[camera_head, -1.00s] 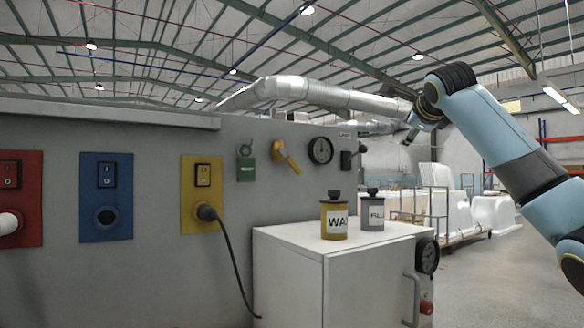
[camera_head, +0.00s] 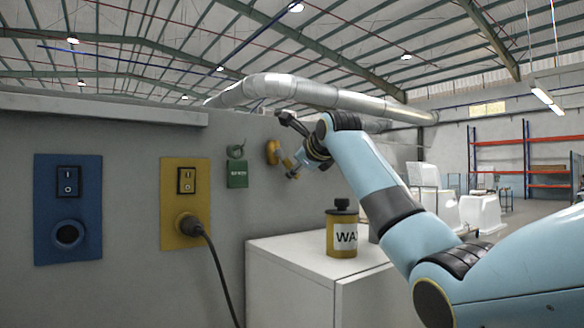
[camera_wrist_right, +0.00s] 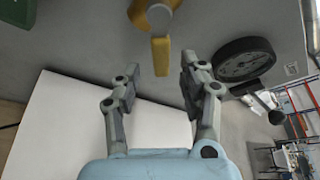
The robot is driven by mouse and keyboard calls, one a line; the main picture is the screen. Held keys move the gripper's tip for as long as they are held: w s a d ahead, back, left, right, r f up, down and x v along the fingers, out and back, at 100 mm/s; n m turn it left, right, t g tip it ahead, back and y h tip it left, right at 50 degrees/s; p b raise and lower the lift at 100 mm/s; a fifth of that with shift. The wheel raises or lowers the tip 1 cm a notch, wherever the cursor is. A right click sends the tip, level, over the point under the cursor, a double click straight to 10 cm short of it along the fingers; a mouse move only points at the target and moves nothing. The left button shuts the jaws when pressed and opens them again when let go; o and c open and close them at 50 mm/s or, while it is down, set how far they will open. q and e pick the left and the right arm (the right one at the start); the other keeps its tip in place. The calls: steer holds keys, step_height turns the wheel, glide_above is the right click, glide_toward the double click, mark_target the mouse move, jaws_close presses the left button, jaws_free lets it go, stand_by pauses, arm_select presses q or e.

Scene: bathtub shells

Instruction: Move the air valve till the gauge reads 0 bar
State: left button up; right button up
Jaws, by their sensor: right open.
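The air valve is a yellow lever on a round yellow mount (camera_head: 272,152) on the grey wall. In the right wrist view its lever (camera_wrist_right: 160,55) points down from the grey hub, its end near the gap between my fingertips. My right gripper (camera_head: 290,147) is open in front of the valve; in the wrist view its two fingers (camera_wrist_right: 160,82) stand apart on either side of the lever's line, touching nothing that I can see.
Yellow (camera_head: 186,203) and blue (camera_head: 68,208) switch panels are further left. A white cabinet (camera_head: 290,270) carrying a WAX tin (camera_head: 341,230) stands below.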

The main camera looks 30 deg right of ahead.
steer(key=x, duration=0.3)
steer(key=shift+w+d+f+p, duration=0.1)
steer(key=shift+w+p, duration=0.2)
steer(key=shift+p, duration=0.05)
steer(key=shift+w+f, duration=0.1)
steer(key=shift+w, duration=0.15)
arm_select(q)
steer(key=shift+w+r, duration=0.3)
steer(key=shift+w, duration=0.3)
steer(key=shift+w+r, duration=0.3)
steer(key=shift+w, duration=0.25)
steer(key=shift+s, duration=0.1)
arm_select(e)
steer(key=shift+s, duration=0.1)
steer(key=shift+c, duration=1.1)
arm_select(q)
steer(key=shift+s, duration=0.3)
arm_select(e)
jaws_close()
